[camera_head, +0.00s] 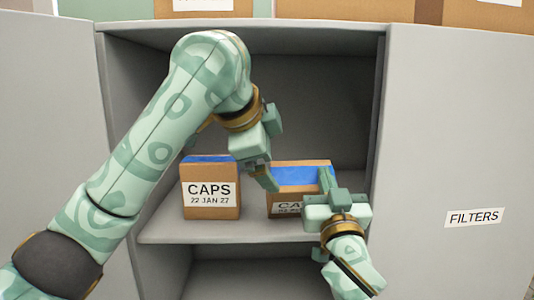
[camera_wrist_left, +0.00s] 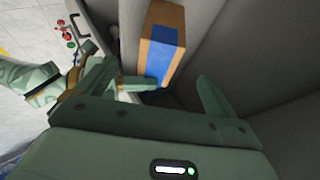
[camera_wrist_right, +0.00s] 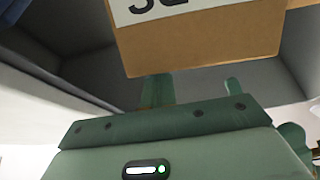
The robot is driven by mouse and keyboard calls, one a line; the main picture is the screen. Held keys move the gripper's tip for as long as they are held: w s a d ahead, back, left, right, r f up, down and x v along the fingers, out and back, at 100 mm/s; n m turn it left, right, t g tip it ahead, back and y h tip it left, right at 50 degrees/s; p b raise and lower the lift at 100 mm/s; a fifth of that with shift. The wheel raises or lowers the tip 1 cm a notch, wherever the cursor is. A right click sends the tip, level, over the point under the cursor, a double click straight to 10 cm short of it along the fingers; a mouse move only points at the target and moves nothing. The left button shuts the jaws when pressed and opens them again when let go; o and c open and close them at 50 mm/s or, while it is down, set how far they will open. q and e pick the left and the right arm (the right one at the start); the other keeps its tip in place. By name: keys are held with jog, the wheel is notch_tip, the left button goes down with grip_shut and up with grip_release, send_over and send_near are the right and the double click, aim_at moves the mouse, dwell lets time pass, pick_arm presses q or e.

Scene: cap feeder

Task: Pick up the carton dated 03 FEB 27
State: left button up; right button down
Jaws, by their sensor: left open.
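The right-hand carton (camera_head: 300,176) stands on the shelf, brown with a blue top. Its label is mostly hidden behind my right gripper; only part of "CAPS" and the start of the date show. A carton (camera_head: 211,190) labelled "CAPS 22 JAN 27" stands to its left. My left gripper (camera_head: 265,172) is open and empty near the gap between the cartons; its wrist view shows a blue-topped carton (camera_wrist_left: 165,45) beyond the fingers. My right gripper (camera_head: 329,186) is at the front right of the right-hand carton. In its wrist view a carton (camera_wrist_right: 205,40) lies just beyond the separated fingertips.
The cartons stand inside a grey cabinet with side walls close by and a shelf (camera_head: 240,231) below. A panel marked "FILTERS" (camera_head: 474,217) is at the right. More boxes (camera_head: 345,8) stand on top. The shelf's back is shadowed.

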pick_arm(q)
jog(key=shift+f, duration=0.1)
pick_arm(e)
jog(key=shift+w+d+f, duration=0.1)
jog(key=shift+w+f, duration=0.05)
jog(key=shift+f, duration=0.2)
pick_arm(q)
send_over(286, 208)
notch_tip(286, 208, down, 8)
jog(key=shift+f, duration=0.25)
jog(key=c, duration=1.3)
pick_arm(e)
jog(key=shift+r, duration=0.45)
pick_arm(q)
jog(key=shift+w+f, duration=0.1)
jog(key=shift+f, duration=0.05)
pick_arm(e)
jog(key=shift+w+r, duration=0.2)
jog(key=shift+s, duration=0.15)
pick_arm(q)
jog(key=shift+f, duration=0.2)
pick_arm(e)
jog(key=v, duration=0.7)
jog(key=shift+s, duration=0.2)
